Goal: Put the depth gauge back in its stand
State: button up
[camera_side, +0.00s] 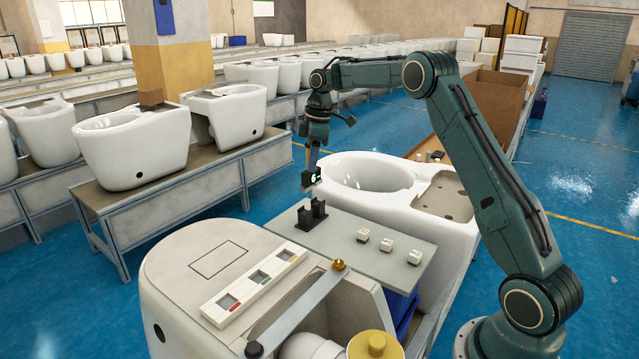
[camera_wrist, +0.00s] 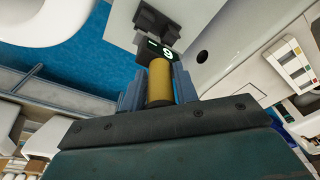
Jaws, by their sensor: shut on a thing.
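The depth gauge (camera_side: 311,178) is in my gripper (camera_side: 313,163), held above the work plate. In the wrist view its brass-coloured barrel (camera_wrist: 160,82) lies between the two blue-grey fingers of my gripper (camera_wrist: 158,92), and its black display head shows a digit. The black stand (camera_side: 312,214) has upright posts and sits near the back left edge of the grey plate (camera_side: 345,256). In the side view the gauge is just above the stand, seemingly apart from it. In the wrist view the dark stand (camera_wrist: 157,22) shows beyond the head. The gauge's lower end is hard to make out.
Several small white blocks (camera_side: 387,244) stand on the plate right of the stand. In front are a white tray with coloured marks (camera_side: 254,287), a grey bar with a brass knob (camera_side: 339,265) and a yellow-topped cylinder (camera_side: 375,345). A white toilet bowl (camera_side: 360,165) stands close behind.

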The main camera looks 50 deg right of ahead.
aim_at(312, 179)
jog(key=shift+f, duration=0.5)
jog(key=shift+f, duration=0.4)
jog(key=shift+f, duration=0.35)
jog(key=shift+f, duration=0.35)
jog(key=shift+f, duration=0.7)
jog(key=shift+f, duration=0.35)
jog(key=shift+f, duration=0.5)
jog(key=o, duration=1)
